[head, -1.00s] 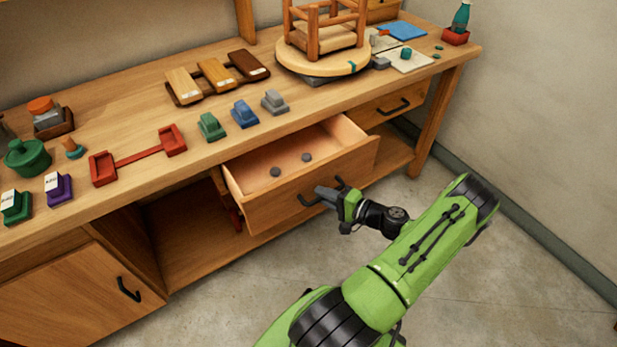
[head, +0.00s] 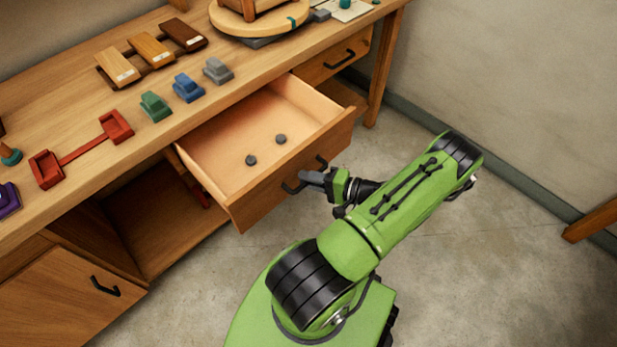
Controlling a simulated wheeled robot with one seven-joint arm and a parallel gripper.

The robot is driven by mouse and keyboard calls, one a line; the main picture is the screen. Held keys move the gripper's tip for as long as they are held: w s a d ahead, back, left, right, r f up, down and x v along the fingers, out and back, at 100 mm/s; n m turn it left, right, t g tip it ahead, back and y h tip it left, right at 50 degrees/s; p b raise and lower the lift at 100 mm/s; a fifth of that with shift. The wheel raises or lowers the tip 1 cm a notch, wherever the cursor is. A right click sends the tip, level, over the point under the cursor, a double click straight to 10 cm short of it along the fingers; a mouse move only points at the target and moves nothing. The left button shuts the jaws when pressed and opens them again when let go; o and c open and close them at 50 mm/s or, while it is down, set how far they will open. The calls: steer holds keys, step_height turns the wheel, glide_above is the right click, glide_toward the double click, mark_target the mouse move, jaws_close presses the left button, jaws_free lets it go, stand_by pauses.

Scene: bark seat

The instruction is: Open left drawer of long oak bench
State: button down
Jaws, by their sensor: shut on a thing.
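The long oak bench (head: 215,118) runs diagonally across the head view. Its left drawer (head: 222,161) is pulled well out, and its light inside shows two small dark round pieces (head: 251,160). The drawer has a black bar handle (head: 293,187) on its front. My gripper (head: 310,178) is shut on this handle, and its fingers hide the middle of it. The right drawer (head: 333,58) with its own black handle is closed.
Wood samples, sanding blocks (head: 187,88) and a red clamp-like holder (head: 85,150) lie on the bench top. Concrete floor (head: 480,270) is clear at right; a wooden leg (head: 592,218) stands at the right edge.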

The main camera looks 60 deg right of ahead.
steer(key=c, duration=1.1)
jaws_free()
steer(key=p+v, duration=0.1)
steer(key=v, duration=1.4)
steer(key=shift+s, duration=0.4)
